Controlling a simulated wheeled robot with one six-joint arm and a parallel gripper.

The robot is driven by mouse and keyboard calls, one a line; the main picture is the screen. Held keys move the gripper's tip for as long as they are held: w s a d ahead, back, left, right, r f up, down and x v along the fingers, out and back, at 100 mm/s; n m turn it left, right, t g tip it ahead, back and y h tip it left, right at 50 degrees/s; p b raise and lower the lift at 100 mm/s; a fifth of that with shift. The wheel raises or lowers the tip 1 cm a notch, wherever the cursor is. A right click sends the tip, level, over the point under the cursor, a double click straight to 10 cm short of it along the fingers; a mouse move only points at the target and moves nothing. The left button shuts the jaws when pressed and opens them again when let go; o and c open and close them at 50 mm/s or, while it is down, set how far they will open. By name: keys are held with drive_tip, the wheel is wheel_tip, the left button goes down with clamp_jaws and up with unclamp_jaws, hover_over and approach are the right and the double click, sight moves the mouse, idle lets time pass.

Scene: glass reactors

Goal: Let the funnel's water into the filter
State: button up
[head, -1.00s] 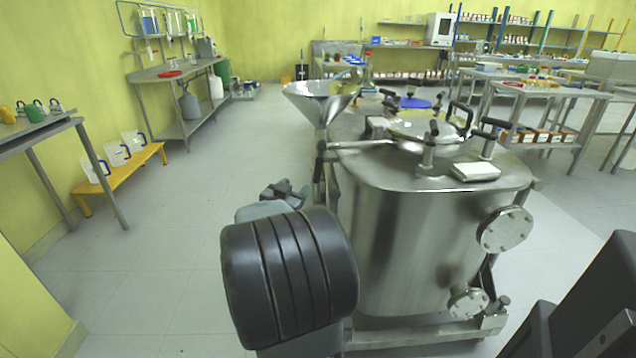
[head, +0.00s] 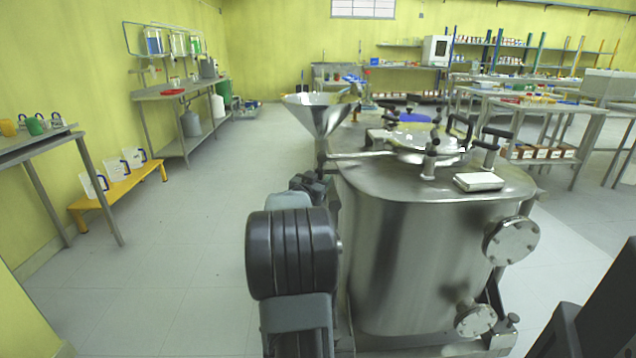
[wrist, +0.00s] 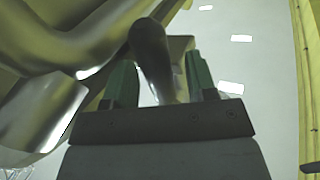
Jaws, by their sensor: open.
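The steel funnel (head: 318,115) stands at the left rim of a large steel vessel (head: 405,250), which looks like the filter. Its stem runs down behind the vessel's left side. A pipe or lever reaches from near the funnel across the lid. In the wrist view, my gripper (wrist: 160,80) has two green fingers standing apart. A dark rounded handle (wrist: 150,50) shows between them, with gaps on both sides. In the head view, my gripper is a dark shape (head: 310,185) below the funnel, partly hidden by my arm. Water in the funnel cannot be made out.
The lid carries black-handled clamps (head: 432,140) and a white box (head: 479,182). Flanges (head: 510,241) stick out on the vessel's right. A yellow bench (head: 118,188) with jugs stands left. The floor between bench and vessel is clear.

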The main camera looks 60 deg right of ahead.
drive_tip(key=shift+d, duration=0.1)
clamp_jaws()
idle(0.5)
